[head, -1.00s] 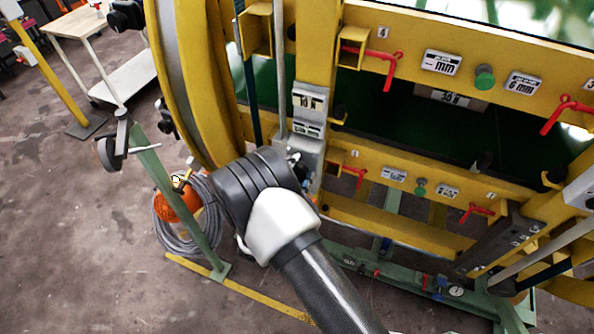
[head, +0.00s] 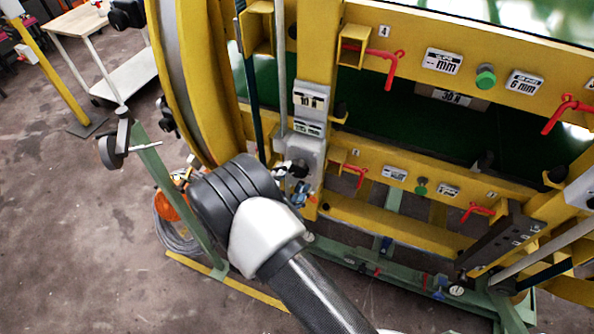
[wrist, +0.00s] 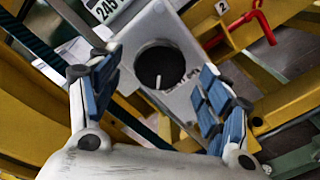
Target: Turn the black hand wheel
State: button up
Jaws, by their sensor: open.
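A dark round disc with a pale line across it, which looks like the black hand wheel (wrist: 158,70), is set in the face of a grey box in the wrist view. In the head view the grey box (head: 310,150) is on the yellow post, and the wheel itself cannot be made out there. My gripper (wrist: 160,72) is open, with its blue-padded fingers spread left and right of the wheel in the picture. Nothing is held between them. Whether the fingers touch the wheel or box cannot be told. In the head view my gripper (head: 296,182) shows small just below the box.
Red bent handles (head: 384,62) stick out from the yellow frame (head: 420,170) right of the box. A green post (head: 180,195) with a dark roller (head: 112,150) stands left of my arm. Orange and grey cable coils (head: 172,215) lie near it. Open floor is at lower left.

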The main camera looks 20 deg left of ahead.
jog(key=s, duration=0.8)
jog(key=shift+a, duration=0.3)
